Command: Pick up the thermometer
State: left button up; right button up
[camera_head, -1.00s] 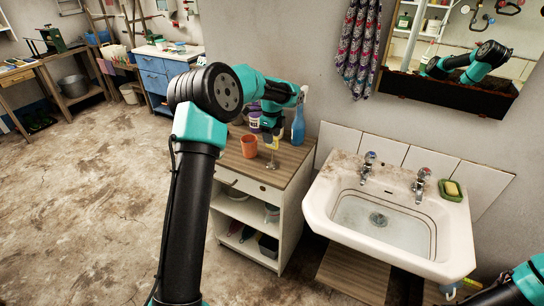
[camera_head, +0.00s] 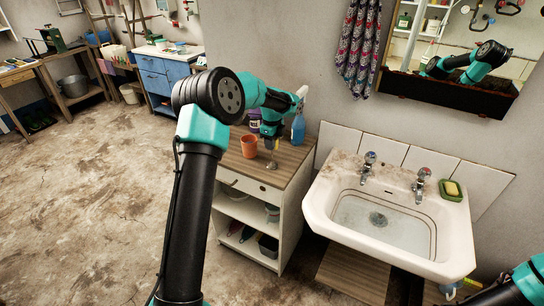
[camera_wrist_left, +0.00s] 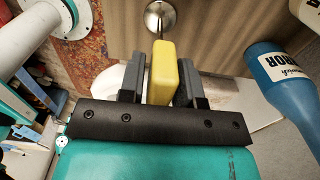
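The thermometer has a yellow body (camera_wrist_left: 162,72) with a thin metal rod leading to a round silver disc (camera_wrist_left: 159,18) in the left wrist view. In the head view the disc (camera_head: 272,165) shows on the wooden cabinet top, and the gripper largely hides the yellow body. My left gripper (camera_head: 270,143) points down over it. In the left wrist view the gripper's two grey fingers (camera_wrist_left: 158,85) stand on either side of the yellow body. A small gap shows at the left finger, so it looks open around it. My right gripper is out of view.
An orange cup (camera_head: 249,147) stands just left of the gripper. A blue bottle (camera_head: 298,129) is close on the right, also in the left wrist view (camera_wrist_left: 281,84). A purple container (camera_head: 254,119) stands behind. The sink (camera_head: 330,205) is right of the cabinet (camera_head: 240,187).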

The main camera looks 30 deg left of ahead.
pick_arm(q)
grip_shut()
jog(key=shift+r, duration=0.1)
dwell(0.3)
jog(key=shift+r, duration=1.75)
jog(key=s+d+r, duration=0.1)
jog(key=s+d, duration=0.7)
jog(key=s, duration=0.5)
jog(key=shift+s+d+r, duration=0.2)
jog(key=shift+s, duration=0.15)
